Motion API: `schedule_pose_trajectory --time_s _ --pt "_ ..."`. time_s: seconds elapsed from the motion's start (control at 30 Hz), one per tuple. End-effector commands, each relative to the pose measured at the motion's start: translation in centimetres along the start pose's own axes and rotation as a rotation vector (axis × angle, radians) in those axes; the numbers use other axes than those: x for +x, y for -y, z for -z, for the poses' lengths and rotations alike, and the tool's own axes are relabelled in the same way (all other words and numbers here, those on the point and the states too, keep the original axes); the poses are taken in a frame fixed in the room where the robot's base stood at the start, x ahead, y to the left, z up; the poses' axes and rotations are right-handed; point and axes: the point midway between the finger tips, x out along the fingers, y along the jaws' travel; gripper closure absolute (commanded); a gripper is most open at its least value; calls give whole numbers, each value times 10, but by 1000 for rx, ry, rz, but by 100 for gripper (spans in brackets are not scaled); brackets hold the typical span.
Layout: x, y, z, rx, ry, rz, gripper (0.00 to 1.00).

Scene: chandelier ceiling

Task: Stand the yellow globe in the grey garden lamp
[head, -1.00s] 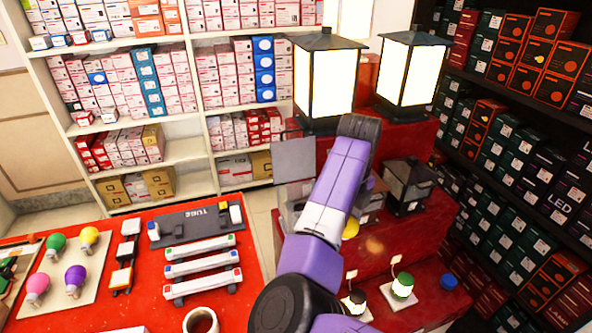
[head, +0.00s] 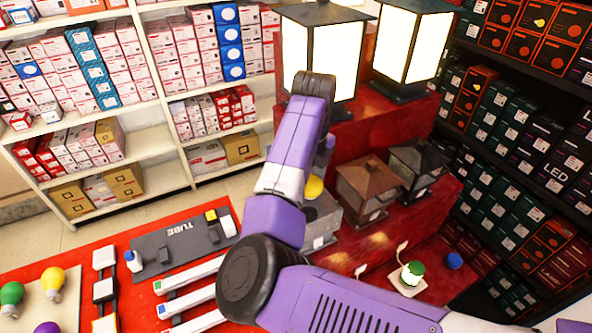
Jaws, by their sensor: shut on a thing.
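The yellow globe (head: 314,187) shows as a small round patch just right of my forearm. My gripper (head: 321,170) points down beyond the forearm, mostly hidden by it, and is shut on the globe. The grey garden lamp (head: 322,222) stands on the red stepped display, its left part hidden behind my arm. The globe appears over the upper part of this lamp. I cannot tell whether it is inside or above it, or whether it touches.
A brown lamp (head: 367,187) and a dark lamp (head: 416,166) stand close to the right. Two large lit lanterns (head: 321,55) stand on the higher step behind. A green-capped bulb (head: 412,273) and a blue cap (head: 453,261) are in front. A tube rack (head: 182,243) lies left.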

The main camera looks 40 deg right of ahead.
Motion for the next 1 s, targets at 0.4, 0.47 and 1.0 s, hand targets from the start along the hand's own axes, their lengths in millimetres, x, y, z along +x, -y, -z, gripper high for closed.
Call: schedule_pose_trajectory --time_s 0.4,0.47,1.0 --pt "19 0 0 0 0 0 87" --pt "24 0 0 -1 0 0 87" --pt "68 0 1 -1 -2 -1 87"
